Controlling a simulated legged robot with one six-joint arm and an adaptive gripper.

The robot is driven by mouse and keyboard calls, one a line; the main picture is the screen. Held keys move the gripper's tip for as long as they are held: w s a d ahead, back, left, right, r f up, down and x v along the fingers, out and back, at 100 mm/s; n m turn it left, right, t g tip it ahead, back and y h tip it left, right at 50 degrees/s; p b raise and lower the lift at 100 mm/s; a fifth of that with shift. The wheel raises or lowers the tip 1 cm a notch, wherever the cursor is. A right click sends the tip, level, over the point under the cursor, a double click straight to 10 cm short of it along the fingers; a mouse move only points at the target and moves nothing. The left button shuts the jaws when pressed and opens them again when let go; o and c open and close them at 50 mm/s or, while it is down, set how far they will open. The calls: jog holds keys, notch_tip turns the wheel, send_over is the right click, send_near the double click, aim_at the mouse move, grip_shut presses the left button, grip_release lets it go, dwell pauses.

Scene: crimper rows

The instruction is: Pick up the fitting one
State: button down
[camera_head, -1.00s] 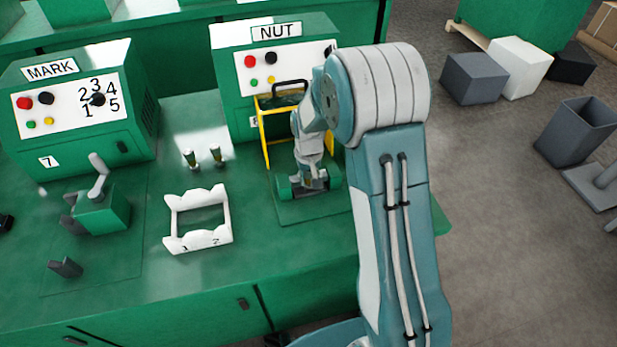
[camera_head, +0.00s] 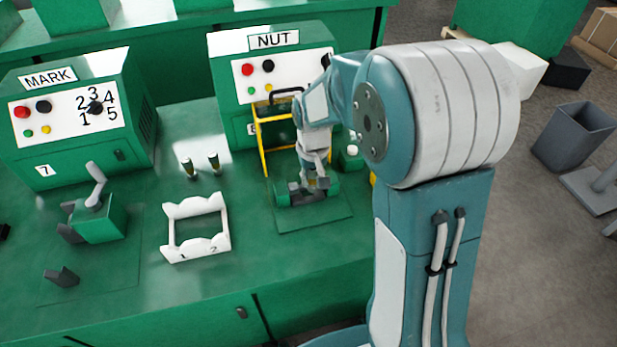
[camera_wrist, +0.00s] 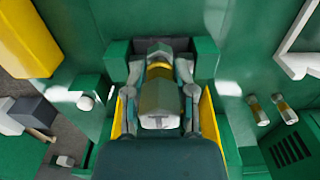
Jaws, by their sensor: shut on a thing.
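My gripper (camera_head: 316,184) points down at the green cradle (camera_head: 283,199) in front of the NUT machine (camera_head: 290,75). In the wrist view my gripper (camera_wrist: 159,88) is shut, with a finger on each side of a fitting. This fitting (camera_wrist: 159,105) has a pale metallic faceted body and a brass-yellow band. It sits between the green walls of the cradle; whether it touches the cradle floor is hidden. Two other brass-and-dark fittings (camera_head: 188,167) (camera_head: 214,161) stand apart on the bench, and also show at the right of the wrist view (camera_wrist: 258,110) (camera_wrist: 283,108).
A yellow guard frame (camera_head: 262,150) stands close around my wrist. A white rack (camera_head: 166,232) marked 1 and 2 is left of the cradle. The MARK machine (camera_head: 75,118) and a lever press (camera_head: 98,222) stand farther left. The front of the bench is clear.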

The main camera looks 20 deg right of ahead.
jog(key=s+r, duration=0.3)
jog(key=s, duration=0.5)
jog(key=shift+s+r, duration=0.25)
jog(key=shift+r, duration=0.05)
jog(key=shift+w, duration=0.1)
